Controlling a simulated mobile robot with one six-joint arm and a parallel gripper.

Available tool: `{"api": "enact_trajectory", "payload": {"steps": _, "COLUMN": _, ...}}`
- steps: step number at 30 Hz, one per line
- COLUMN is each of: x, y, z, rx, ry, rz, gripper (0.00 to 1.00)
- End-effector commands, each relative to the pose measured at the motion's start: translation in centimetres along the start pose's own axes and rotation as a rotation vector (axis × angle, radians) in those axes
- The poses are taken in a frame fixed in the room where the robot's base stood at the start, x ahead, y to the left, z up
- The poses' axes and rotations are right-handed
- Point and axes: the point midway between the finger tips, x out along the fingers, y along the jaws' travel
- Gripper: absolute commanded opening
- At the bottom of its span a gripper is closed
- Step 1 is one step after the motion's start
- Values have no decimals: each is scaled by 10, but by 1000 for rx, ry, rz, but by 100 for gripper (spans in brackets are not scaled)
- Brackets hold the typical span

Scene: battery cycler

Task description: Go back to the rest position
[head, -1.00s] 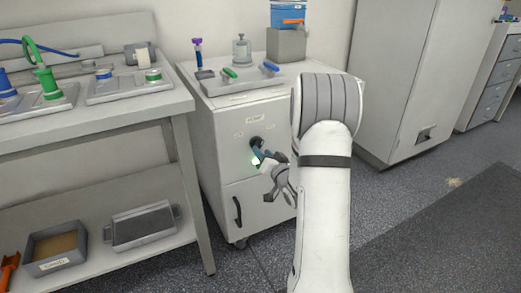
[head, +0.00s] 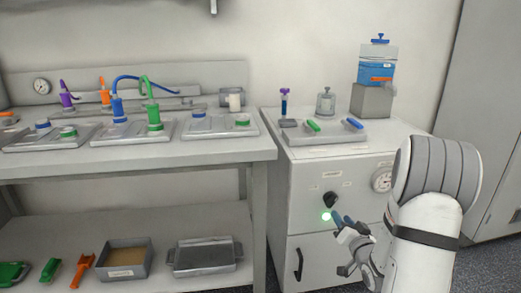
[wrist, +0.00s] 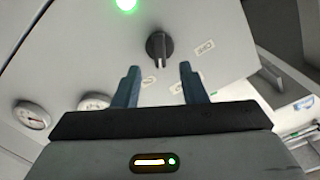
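My gripper (head: 338,217) is open and empty in front of the white cabinet (head: 310,258), just below and right of a black rotary knob (head: 330,199). In the wrist view the two fingers of my gripper (wrist: 159,75) stand apart. The knob (wrist: 159,46) shows beyond the fingertips, roughly between them, with no visible contact. A lit green lamp (head: 326,216) glows below the knob; the lamp (wrist: 126,4) also shows at the top of the wrist view.
A bench (head: 140,160) with cell holders and cables stands at left. Its lower shelf (head: 150,225) holds trays. A tray (head: 325,138) with small tools and a blue container (head: 377,68) on a grey block sit atop the cabinet. A tall cabinet (head: 490,140) stands at right.

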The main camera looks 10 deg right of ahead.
Motion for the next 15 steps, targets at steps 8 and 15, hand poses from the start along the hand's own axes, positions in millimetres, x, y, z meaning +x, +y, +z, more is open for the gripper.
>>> {"api": "enact_trajectory", "payload": {"steps": 8, "x": -3, "y": -76, "z": -76, "rx": -188, "ry": -206, "rz": 187, "gripper": 38}}
{"api": "enact_trajectory", "payload": {"steps": 15, "x": -46, "y": -150, "z": -131, "rx": -321, "ry": -465, "rz": 358, "gripper": 38}}
